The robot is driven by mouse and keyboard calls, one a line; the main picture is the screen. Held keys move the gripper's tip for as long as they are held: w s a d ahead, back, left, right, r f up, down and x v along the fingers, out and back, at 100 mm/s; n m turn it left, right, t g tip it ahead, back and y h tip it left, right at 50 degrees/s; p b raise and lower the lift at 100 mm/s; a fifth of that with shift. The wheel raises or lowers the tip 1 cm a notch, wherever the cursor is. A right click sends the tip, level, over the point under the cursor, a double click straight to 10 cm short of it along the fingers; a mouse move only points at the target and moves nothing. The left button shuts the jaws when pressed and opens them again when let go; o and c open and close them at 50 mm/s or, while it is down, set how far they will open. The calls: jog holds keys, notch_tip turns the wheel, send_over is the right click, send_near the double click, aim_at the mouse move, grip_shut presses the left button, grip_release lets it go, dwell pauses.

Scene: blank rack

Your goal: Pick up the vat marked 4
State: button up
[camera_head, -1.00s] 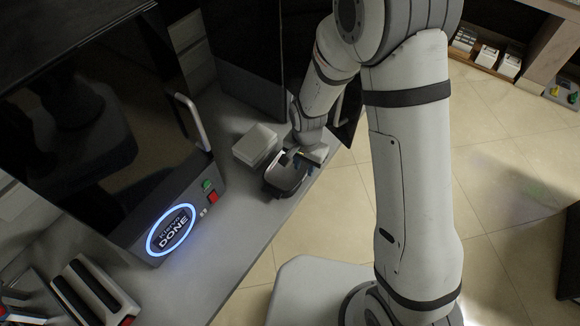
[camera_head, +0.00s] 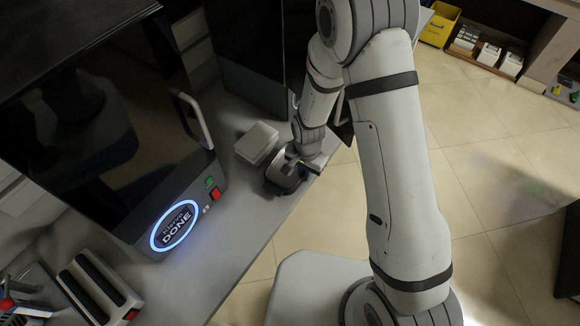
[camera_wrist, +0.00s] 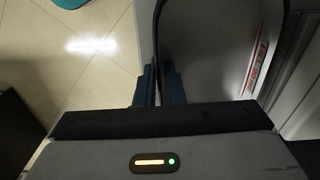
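A dark, shallow vat (camera_head: 274,181) sits near the front edge of the grey counter, partly hidden under my gripper (camera_head: 306,165). In the wrist view its grey inside (camera_wrist: 210,50) and dark rim fill the upper middle. A red-lettered label shows at its right; no number 4 can be read. The two blue fingers of my gripper (camera_wrist: 159,86) stand close together on either side of the vat's near wall, with only the wall between them. They look shut on it. The vat appears to rest on the counter.
A pale box (camera_head: 257,141) stands just behind and left of the vat. A dark machine (camera_head: 110,120) with a lit DONE ring stands to the left. A black-and-white rack (camera_head: 92,285) is at front left. Tiled floor is clear right of the counter.

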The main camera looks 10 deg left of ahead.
grip_shut()
jog(key=shift+r, duration=0.1)
